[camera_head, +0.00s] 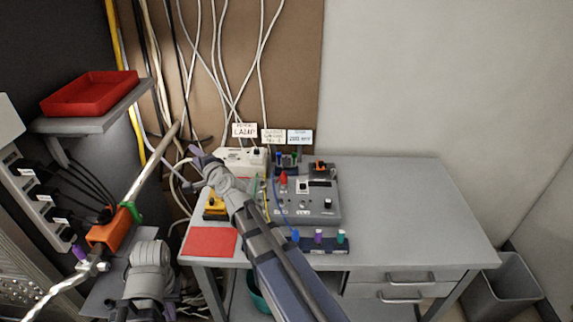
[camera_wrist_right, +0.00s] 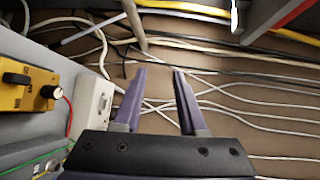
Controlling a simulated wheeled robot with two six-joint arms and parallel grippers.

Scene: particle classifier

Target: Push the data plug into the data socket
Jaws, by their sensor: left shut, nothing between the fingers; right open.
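I cannot tell which plug is the data plug or which opening is the data socket. A dark strip (camera_head: 330,248) at the front of the desk holds small blue, purple and teal pieces. A grey control box (camera_head: 318,207) with knobs and a small display stands behind it. My right gripper (camera_head: 189,158) is open and empty left of the white lamp-labelled box (camera_head: 232,157); its purple fingers also show in the right wrist view (camera_wrist_right: 158,74), with loose cables behind them.
A yellow box (camera_head: 214,209) and a red mat (camera_head: 210,242) lie on the desk's left. A grey rod (camera_head: 152,167) rises from an orange block (camera_head: 108,231). A red tray (camera_head: 90,93) sits on a shelf. Cables hang behind. The desk's right side (camera_head: 420,210) is clear.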

